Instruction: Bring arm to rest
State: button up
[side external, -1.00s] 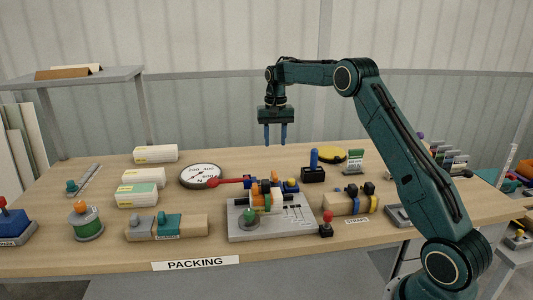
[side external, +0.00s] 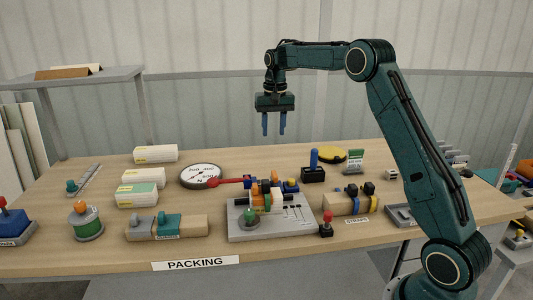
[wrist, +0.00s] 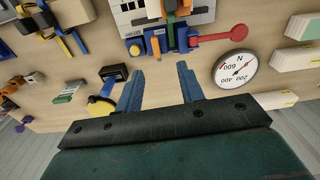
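My gripper (side external: 274,124) hangs in the air above the back part of the packing table (side external: 100,250), with its blue fingers pointing down. In the wrist view, the two fingers (wrist: 160,88) stand apart with nothing between them. The gripper is open and empty. Below it lie the round white dial (side external: 201,176) and the grey machine with a red lever (side external: 232,181). The gripper touches nothing.
Several white boxes (side external: 156,153) lie at the left. A black block with a blue post (side external: 313,170) and a yellow round item (side external: 333,155) are below right. A raised grey shelf (side external: 90,75) stands at the back left. The air around the gripper is clear.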

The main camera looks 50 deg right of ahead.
jog(key=s+a+r+n+t, duration=0.35)
jog(key=s+a+r, duration=0.65)
jog(key=s+a, duration=0.5)
jog(key=s+a+f+n, duration=0.2)
jog(key=s+a+f, duration=0.1)
jog(key=s, duration=0.6)
jog(key=s+a+f+n+t, duration=0.1)
jog(key=s+a+f+n, duration=0.1)
jog(key=s, duration=0.8)
jog(key=shift+s+a+f+n, duration=0.2)
jog(key=shift+a+f+n, duration=0.25)
jog(key=shift+a, duration=0.35)
